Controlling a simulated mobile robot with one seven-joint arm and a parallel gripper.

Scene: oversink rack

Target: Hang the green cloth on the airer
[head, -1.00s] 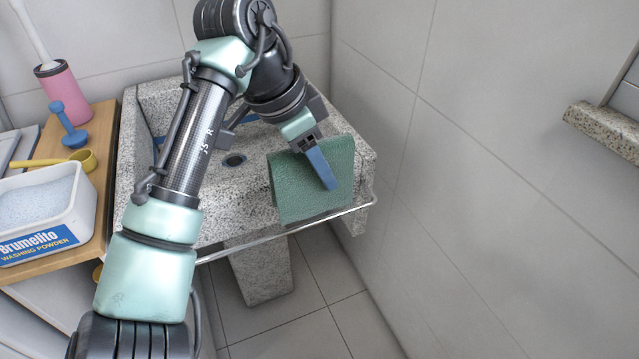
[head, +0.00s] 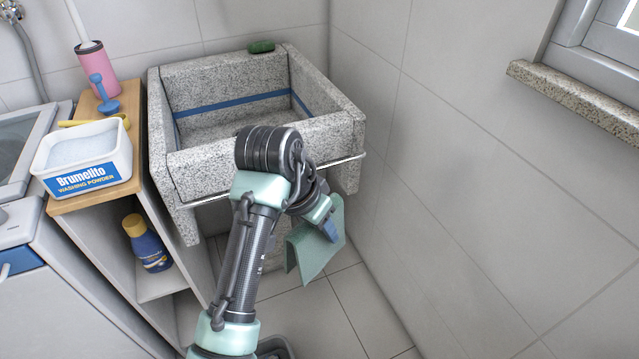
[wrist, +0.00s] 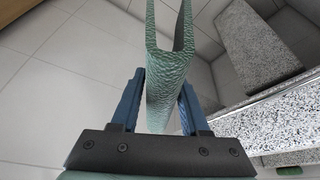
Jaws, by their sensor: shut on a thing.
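The green cloth (head: 306,254) hangs folded from my gripper (head: 330,230), in front of and below the sink's metal rail. In the wrist view the cloth (wrist: 165,80) passes between the two blue fingers (wrist: 160,95), with its folded sides spread in a U shape beyond them. My gripper is shut on the cloth. Part of the cloth is hidden behind my arm in the head view.
The granite sink (head: 330,125) has a thin metal rail (head: 342,160) along its front. A wooden-topped shelf unit (head: 95,200) with a washing powder tub (head: 85,155) stands left. A tiled wall (head: 450,200) bounds the right. Floor tiles (head: 335,310) show clear below the cloth.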

